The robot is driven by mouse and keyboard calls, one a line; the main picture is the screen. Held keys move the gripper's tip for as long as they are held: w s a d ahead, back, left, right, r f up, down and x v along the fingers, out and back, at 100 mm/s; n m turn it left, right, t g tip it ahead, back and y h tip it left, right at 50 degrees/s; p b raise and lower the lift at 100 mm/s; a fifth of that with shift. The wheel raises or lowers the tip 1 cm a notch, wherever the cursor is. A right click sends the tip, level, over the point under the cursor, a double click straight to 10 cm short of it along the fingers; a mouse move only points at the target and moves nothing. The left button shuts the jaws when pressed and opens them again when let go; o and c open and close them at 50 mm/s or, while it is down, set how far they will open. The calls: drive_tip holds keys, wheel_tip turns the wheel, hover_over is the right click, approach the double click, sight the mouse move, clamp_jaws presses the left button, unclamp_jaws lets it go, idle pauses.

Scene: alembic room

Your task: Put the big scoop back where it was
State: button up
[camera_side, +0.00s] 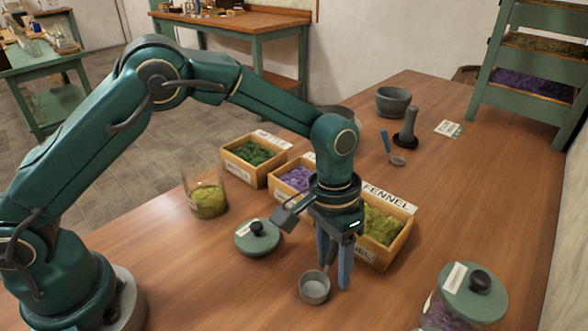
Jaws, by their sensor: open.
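A grey scoop with a round cup (314,289), which looks like the bigger of two, is on the table near the front middle. Its dark handle rises from the cup toward my gripper. My gripper (334,266) points down with its blue fingers apart, and the handle shows between or just behind them; I cannot tell if they touch it. A smaller scoop (397,160) with a blue handle lies farther back, beside a grey pestle (408,124). The fennel box (395,243), with green-yellow contents, is right behind my gripper and partly hidden by it.
Boxes of purple (283,190) and dark green (235,165) herbs stand left of fennel. An open glass jar (205,203) and a loose lid (257,238) are left. A lidded jar (466,304) is front right. A mortar (392,102) and shelf (530,85) stand behind.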

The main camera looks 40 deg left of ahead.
drive_tip(key=s+a+r+t, duration=0.1)
drive_tip(key=a+r, duration=0.2)
drive_tip(key=r, duration=0.5)
drive_tip(key=a+r, duration=0.2)
drive_tip(key=r, duration=0.6)
drive_tip(key=s+a+f+n+t+y, duration=0.1)
drive_tip(key=s+a+n+t, duration=0.2)
drive_tip(key=s+a, duration=0.8)
drive_tip(key=s+t, duration=0.2)
drive_tip(key=shift+s, duration=0.4)
